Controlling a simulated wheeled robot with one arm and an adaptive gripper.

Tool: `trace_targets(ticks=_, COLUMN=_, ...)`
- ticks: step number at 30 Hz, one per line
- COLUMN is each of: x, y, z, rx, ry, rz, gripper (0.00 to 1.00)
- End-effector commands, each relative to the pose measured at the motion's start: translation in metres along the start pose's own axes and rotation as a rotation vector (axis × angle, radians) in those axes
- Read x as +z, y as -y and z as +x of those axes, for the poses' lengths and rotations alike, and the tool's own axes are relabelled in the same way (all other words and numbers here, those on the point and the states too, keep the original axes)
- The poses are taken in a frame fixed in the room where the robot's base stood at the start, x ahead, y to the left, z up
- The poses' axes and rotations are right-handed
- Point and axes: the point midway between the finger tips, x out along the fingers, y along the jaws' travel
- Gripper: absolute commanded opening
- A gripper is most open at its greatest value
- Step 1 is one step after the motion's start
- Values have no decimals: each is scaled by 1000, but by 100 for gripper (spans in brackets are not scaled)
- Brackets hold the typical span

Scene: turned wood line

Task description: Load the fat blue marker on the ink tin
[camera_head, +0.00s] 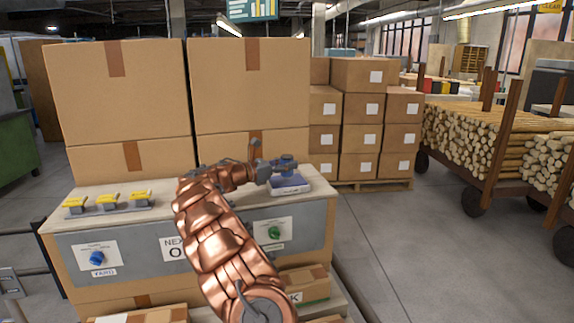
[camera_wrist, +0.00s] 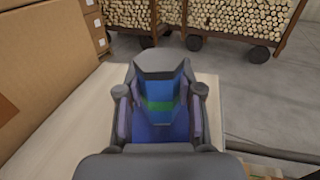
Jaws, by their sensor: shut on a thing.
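My gripper (camera_head: 268,170) is shut on the fat blue marker (camera_head: 287,160) at the right end of the bench top. In the wrist view the marker (camera_wrist: 160,88) sits between the two fingers of my gripper (camera_wrist: 160,112), blue with a green band. The ink tin (camera_head: 290,185), a low blue and pale box, lies on the bench directly below the marker. A dark blue surface, likely the tin (camera_wrist: 160,132), shows behind the fingers in the wrist view. I cannot tell whether marker and tin touch.
Several yellow-topped pieces (camera_head: 108,201) stand in a row at the bench's left. Large cardboard boxes (camera_head: 252,85) rise close behind. The bench front carries a blue knob (camera_head: 96,258) and a green knob (camera_head: 274,232). Open floor (camera_head: 400,240) lies right, before log carts (camera_head: 465,135).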

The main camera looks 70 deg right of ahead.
Motion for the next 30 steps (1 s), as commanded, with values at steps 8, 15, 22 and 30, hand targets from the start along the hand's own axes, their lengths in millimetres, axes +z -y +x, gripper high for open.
trace_targets(ticks=8, x=-2, y=0, z=0, rx=0, ry=0, rz=0, gripper=1)
trace_targets(ticks=15, x=-4, y=0, z=0, rx=0, ry=0, rz=-1, gripper=1)
trace_targets(ticks=22, x=-6, y=0, z=0, rx=0, ry=0, rz=0, gripper=1)
trace_targets(ticks=30, x=-9, y=0, z=0, rx=0, ry=0, rz=0, gripper=1)
